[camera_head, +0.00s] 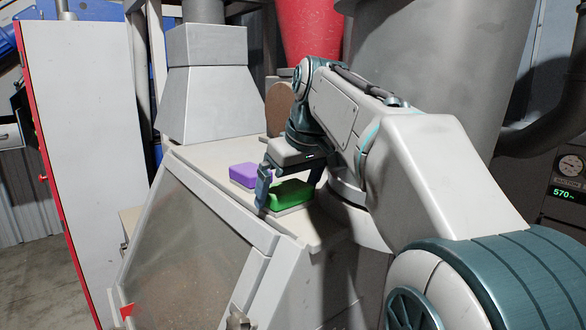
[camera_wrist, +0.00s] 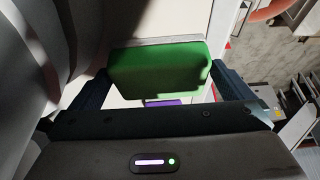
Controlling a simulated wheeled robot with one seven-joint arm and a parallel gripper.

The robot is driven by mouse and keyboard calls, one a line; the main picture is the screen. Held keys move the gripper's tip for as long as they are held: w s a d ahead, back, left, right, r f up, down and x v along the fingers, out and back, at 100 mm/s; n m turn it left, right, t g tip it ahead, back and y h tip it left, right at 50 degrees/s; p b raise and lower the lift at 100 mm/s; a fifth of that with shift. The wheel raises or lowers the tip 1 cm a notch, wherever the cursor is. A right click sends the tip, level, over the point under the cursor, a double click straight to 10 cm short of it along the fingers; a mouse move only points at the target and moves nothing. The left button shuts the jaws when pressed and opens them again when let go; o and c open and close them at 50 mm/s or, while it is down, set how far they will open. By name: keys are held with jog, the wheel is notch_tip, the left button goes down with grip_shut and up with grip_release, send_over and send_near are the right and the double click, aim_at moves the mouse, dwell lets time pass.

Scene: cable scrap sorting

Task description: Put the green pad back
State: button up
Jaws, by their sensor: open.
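The green pad (camera_head: 290,195) lies on the pale top of the machine housing, on what looks like a thin light base. My gripper (camera_head: 290,188) is right over it, with one blue finger on its left side and the other partly seen behind it. In the wrist view the green pad (camera_wrist: 160,70) sits between the two open fingers of my gripper (camera_wrist: 158,85). Small gaps seem to show at its sides; I cannot tell if either finger touches it. A purple pad (camera_head: 244,175) lies just behind and left of the green one; a sliver of it (camera_wrist: 163,102) shows in the wrist view.
The housing's flat top (camera_head: 205,155) has a front edge close to the green pad and a sloping clear panel (camera_head: 190,245) below. A grey hood (camera_head: 210,95) stands at its back left. A large grey cylinder (camera_head: 450,70) rises behind my arm.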

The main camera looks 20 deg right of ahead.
jog(key=v, duration=1.1)
jog(key=shift+r, duration=0.25)
jog(key=shift+s, duration=0.15)
